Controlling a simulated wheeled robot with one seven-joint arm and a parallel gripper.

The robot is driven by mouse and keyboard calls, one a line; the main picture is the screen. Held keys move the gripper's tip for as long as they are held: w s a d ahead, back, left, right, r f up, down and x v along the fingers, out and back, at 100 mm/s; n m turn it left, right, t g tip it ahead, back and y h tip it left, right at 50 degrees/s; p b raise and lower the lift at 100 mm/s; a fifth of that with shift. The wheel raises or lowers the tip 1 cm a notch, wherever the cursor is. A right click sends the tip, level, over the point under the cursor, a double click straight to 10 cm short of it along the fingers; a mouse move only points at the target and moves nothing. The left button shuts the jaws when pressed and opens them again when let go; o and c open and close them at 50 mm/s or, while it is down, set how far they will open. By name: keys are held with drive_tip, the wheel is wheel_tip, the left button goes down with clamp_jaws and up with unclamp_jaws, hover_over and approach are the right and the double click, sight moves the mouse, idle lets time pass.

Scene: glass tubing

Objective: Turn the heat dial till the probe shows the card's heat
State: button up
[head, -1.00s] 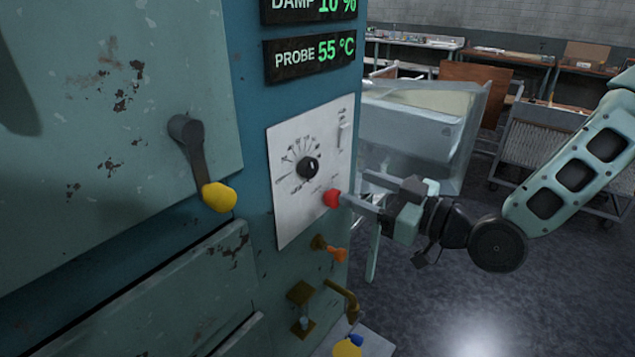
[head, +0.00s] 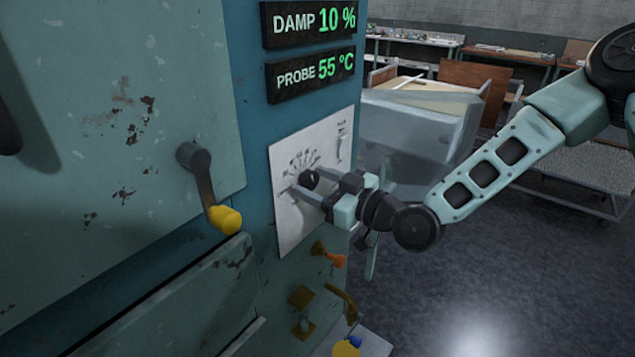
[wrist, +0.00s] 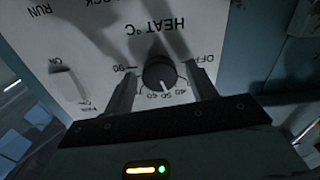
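The black heat dial (head: 310,179) sits on a white panel (head: 288,222) on the front of the blue-green cabinet. In the wrist view the dial (wrist: 160,73) lies between the two fingers of my gripper (wrist: 161,80), with a narrow gap on each side. The panel reads "HEAT °C" upside down there, with OFF and numbers around the dial. In the head view my gripper (head: 306,188) is at the dial and partly covers it. The probe display (head: 310,74) reads 55 °C. I see no card with a heat on it.
The damp display (head: 310,22) above reads 10 %. A lever with a yellow knob (head: 224,219) sticks out left of the panel. An orange-handled valve (head: 330,256) and brass fittings sit below. A slide switch (wrist: 65,85) is on the panel. Benches stand behind.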

drive_tip(key=c, duration=0.8)
drive_tip(key=shift+f+m+b, duration=0.15)
drive_tip(key=shift+m+b, duration=0.75)
drive_tip(key=shift+b, duration=0.1)
drive_tip(key=m+b, duration=0.1)
drive_tip(key=m, duration=0.2)
drive_tip(key=o, duration=1)
